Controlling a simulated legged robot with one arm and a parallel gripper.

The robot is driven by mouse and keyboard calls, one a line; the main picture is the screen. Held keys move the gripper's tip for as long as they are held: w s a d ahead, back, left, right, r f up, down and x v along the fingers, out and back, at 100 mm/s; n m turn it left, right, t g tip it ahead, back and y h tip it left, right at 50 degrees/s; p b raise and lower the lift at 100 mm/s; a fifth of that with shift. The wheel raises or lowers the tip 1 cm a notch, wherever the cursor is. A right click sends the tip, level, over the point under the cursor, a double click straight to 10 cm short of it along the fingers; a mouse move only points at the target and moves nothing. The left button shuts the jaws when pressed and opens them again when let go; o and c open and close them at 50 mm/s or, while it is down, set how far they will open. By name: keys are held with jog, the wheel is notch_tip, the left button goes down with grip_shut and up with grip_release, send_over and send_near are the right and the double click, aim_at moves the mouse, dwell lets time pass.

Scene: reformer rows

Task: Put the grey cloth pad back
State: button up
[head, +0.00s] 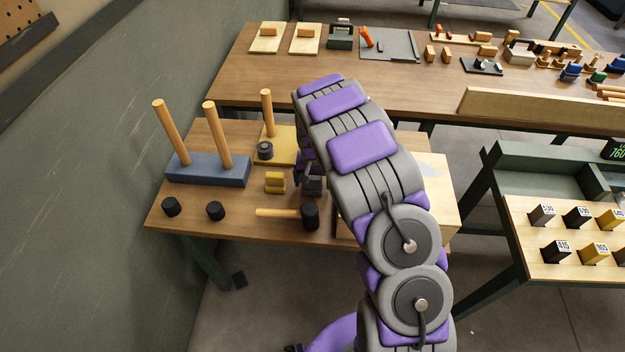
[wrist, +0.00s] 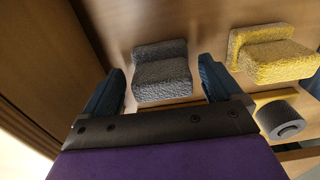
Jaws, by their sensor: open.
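The grey cloth pad (wrist: 163,75) shows in the wrist view as a speckled, stepped block resting on the brown wooden surface. My gripper (wrist: 160,68) is open, with one dark blue finger on each side of the pad. A gap shows between the pad and each finger, and the pad looks unheld. A similar yellow pad (wrist: 275,58) lies to the right in the wrist view, and it also shows in the head view (head: 275,182). In the head view my arm covers much of the area around my gripper (head: 309,172), and the grey pad is hard to make out there.
A wall (head: 90,170) stands close on the left.

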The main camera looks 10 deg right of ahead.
aim_at(313, 178)
notch_tip(313, 178, up, 12)
jog(key=p, duration=0.2)
jog(key=s+d+r, duration=0.2)
jog(key=s+r, duration=0.6)
jog(key=s+r+n, duration=0.1)
jog(key=s+r, duration=0.1)
jog(key=s, duration=0.9)
jog(key=s+a+r+n+g, duration=0.1)
jog(key=s+r, duration=0.2)
jog(key=s, duration=0.8)
jog(key=s+a+r+n, duration=0.1)
jog(key=s+r, duration=0.2)
jog(key=s, duration=0.9)
jog(key=shift+n+g, duration=0.3)
jog(key=shift+g, duration=0.1)
